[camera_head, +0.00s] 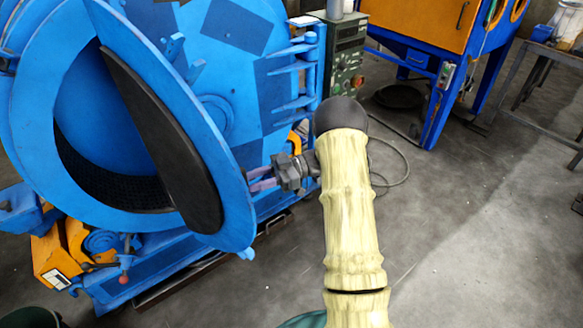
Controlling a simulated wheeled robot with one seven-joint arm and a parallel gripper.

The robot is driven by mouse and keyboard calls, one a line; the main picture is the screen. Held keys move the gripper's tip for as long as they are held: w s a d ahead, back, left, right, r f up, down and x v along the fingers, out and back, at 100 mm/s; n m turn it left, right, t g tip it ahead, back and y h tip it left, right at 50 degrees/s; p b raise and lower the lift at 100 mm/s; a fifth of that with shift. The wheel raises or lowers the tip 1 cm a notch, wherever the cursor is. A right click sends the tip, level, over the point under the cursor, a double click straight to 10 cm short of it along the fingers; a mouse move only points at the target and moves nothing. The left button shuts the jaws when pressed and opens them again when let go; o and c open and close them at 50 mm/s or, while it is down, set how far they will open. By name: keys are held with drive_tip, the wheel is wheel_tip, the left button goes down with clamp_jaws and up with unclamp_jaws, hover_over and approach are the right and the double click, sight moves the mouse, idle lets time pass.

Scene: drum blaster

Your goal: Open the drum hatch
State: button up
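The blue drum blaster (232,52) fills the left side of the view. Its round opening shows at the left, with a blue ring (35,105) around a dark inside. The hatch (228,180), a blue disc with a thick black pad (165,140) on its inner face, stands swung away from the opening. My gripper (260,181) is just right of the hatch's lower right edge, its purplish fingers pointing left. The fingertips are small and close to the edge; I cannot tell whether they touch it or how far apart they are.
Blue hinge-like bars (292,80) sit on the machine's right side. A green control box (343,60) stands behind my arm. An orange and blue cabinet (420,25) and a metal table (545,55) are at the back right. The grey floor (470,230) at right is clear.

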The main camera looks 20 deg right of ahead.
drive_tip(key=d, duration=1.4)
drive_tip(key=shift+r, duration=0.3)
drive_tip(key=shift+w, duration=0.15)
drive_tip(key=w+a+r+m+t+h, duration=0.7)
drive_tip(key=w+r+m+t+h, duration=0.25)
drive_tip(key=w+t, duration=0.3)
drive_tip(key=s+a+f+m+g+h, duration=0.2)
drive_tip(key=s+m+g+h, duration=0.1)
drive_tip(key=s, duration=0.8)
drive_tip(key=s+a+f+m+g+h, duration=0.2)
drive_tip(key=s+f+m+g, duration=0.15)
drive_tip(key=s, duration=0.85)
drive_tip(key=s+a+f+m+g+h, duration=0.1)
drive_tip(key=s+a+m+g+h, duration=0.15)
drive_tip(key=s, duration=0.85)
wheel_tip(320, 180, up, 21)
drive_tip(key=p, duration=2.2)
drive_tip(key=shift+w+d+g+h, duration=0.25)
drive_tip(key=shift+d+g+h, duration=0.05)
drive_tip(key=shift+g, duration=0.15)
